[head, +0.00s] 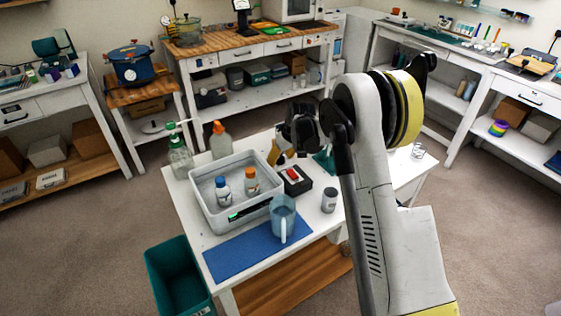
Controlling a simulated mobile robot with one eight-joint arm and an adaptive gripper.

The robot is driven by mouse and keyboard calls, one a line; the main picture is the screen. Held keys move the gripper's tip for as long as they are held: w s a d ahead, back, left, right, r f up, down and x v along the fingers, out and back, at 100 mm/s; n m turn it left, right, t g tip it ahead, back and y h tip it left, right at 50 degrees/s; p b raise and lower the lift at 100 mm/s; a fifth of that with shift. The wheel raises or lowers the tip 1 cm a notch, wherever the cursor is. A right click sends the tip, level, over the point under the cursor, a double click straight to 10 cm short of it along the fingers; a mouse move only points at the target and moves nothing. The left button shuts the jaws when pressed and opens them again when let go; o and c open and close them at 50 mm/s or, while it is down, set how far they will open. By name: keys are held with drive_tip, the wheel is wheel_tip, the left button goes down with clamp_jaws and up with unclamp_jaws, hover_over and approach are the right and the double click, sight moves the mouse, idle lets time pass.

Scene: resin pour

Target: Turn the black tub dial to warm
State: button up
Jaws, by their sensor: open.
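A grey tub (205,205) stands on the white table with two bottles inside, one with a blue cap (222,190) and one with an orange cap (251,183). A black strip with a small green light (236,216) shows at its front side. A small black box with a red top part (293,175) sits just right of the tub. I cannot make out a dial or its setting. My gripper (301,138) is open, dark, and in the air above the table's back part, behind the black box in the picture. Its fingertips are hard to separate at this size.
Spray bottles (179,157) stand at the back left. A glass (418,151) is at the far right. A teal bin (178,282) stands on the floor.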

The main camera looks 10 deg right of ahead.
drive_tip(key=shift+f, duration=0.1)
drive_tip(key=c, duration=1.2)
drive_tip(key=shift+m, duration=0.4)
drive_tip(key=m+h, duration=0.1)
drive_tip(key=m, duration=0.1)
drive_tip(key=m+h, duration=0.1)
drive_tip(key=m, duration=0.1)
drive_tip(key=shift+a+m+t, duration=0.15)
drive_tip(key=shift+m+t, duration=0.15)
clamp_jaws()
drive_tip(key=m+h, duration=0.1)
drive_tip(key=m, duration=0.3)
drive_tip(key=shift+h, duration=0.3)
drive_tip(key=shift+m, duration=0.3)
